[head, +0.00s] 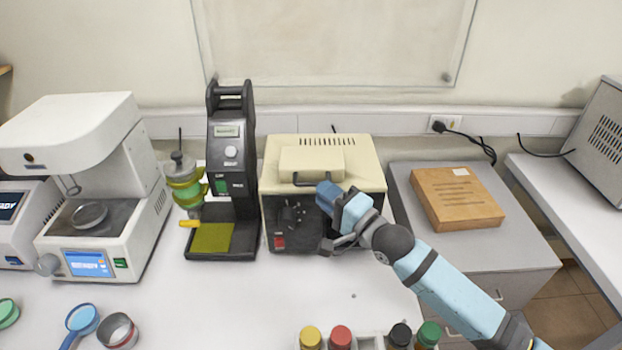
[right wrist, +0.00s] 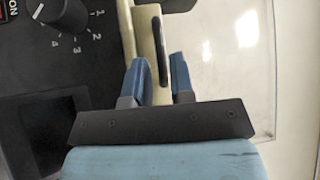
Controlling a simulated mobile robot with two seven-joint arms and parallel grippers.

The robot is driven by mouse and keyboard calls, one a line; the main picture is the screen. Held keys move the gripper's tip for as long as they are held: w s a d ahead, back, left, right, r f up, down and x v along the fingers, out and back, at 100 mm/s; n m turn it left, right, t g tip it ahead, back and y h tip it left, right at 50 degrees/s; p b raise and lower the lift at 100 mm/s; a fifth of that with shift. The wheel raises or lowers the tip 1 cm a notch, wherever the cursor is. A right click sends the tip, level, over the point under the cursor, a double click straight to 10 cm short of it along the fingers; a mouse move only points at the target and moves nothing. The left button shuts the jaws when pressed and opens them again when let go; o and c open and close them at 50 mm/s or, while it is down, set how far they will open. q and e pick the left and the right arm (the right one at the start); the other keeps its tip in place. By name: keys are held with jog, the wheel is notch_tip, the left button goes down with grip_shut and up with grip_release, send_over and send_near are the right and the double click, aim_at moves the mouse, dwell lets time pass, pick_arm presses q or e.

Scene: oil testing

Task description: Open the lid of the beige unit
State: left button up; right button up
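The beige unit (head: 365,165) stands at the back middle of the bench, with a dark front panel (head: 275,215). Its raised beige lid plate (head: 312,160) lies flat on top, closed, with a dark handle (head: 303,182) at the front edge. My right gripper (head: 328,192) is at the front edge of the unit, just right of the handle. In the right wrist view its fingers (right wrist: 160,72) are apart, near the beige edge and the dark handle (right wrist: 158,45); I cannot tell whether they touch it. The dial (right wrist: 60,12) shows there too. My left gripper is out of view.
A black instrument (head: 232,170) stands close left of the unit, with a white instrument (head: 100,180) farther left. A wooden box (head: 455,198) lies on the cabinet to the right. Several coloured-capped bottles (head: 341,337) stand at the front edge. The bench before the unit is clear.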

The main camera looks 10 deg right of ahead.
aim_at(312, 183)
jog(key=x, duration=0.4)
jog(key=shift+w+a+p, duration=0.1)
jog(key=shift+w+p, duration=0.05)
jog(key=shift+p, duration=0.15)
jog(key=shift+c, duration=0.2)
grip_shut()
jog(key=shift+r, duration=0.15)
